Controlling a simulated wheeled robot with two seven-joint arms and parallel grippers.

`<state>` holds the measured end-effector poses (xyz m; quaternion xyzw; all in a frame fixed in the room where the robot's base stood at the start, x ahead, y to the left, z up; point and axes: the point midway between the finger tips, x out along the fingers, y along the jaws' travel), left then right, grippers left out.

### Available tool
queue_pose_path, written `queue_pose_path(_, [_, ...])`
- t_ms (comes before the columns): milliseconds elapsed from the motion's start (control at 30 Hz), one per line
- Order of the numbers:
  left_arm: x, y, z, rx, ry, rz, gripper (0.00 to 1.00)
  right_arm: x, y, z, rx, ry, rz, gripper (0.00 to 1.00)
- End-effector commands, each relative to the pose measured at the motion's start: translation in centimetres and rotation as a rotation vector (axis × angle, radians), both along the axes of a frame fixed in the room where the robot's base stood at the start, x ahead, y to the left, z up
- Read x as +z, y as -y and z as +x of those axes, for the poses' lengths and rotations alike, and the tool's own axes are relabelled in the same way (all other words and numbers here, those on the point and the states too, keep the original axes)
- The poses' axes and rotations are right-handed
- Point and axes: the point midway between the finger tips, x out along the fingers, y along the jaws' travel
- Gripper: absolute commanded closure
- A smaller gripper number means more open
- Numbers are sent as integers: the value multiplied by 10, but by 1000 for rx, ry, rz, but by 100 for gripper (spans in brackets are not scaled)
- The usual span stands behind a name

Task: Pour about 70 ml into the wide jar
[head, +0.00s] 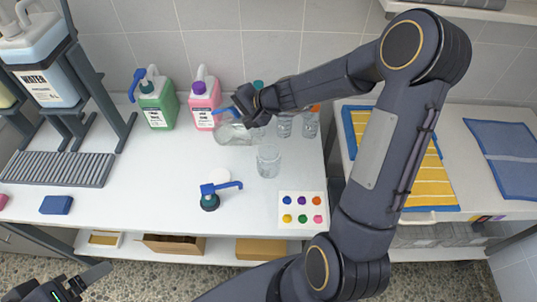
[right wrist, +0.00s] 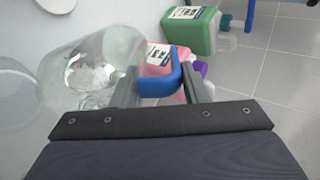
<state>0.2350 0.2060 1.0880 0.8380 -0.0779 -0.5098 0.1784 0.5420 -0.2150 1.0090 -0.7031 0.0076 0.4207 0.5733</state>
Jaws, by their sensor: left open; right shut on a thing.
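My right gripper (head: 234,113) is shut on the blue handle (right wrist: 160,80) of a clear jug (right wrist: 98,68). In the head view the jug (head: 231,134) is tilted over, above the white counter and left of a clear, open-topped jar (head: 268,162). The jar stands upright, apart from the jug. In the right wrist view another clear round vessel (right wrist: 14,108) shows at the left edge, partly cut off. Clear liquid seems to show in the jug, but its amount cannot be read. My left gripper (head: 88,278) is open and empty at the lower left, away from the counter objects.
A green jug (head: 158,108) and a pink jug (head: 204,106) stand at the back. Clear glasses (head: 284,126) stand behind the jar. A blue-handled pump cap (head: 212,196) and a colour-dot card (head: 302,211) lie in front. The left-front counter is mostly clear.

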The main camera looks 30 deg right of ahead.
Motion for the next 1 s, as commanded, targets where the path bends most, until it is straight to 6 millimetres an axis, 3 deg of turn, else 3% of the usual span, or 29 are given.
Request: queue_pose_path(1000, [-48,0,0,0,0,0,16,11,10,-13,0,135,92,99])
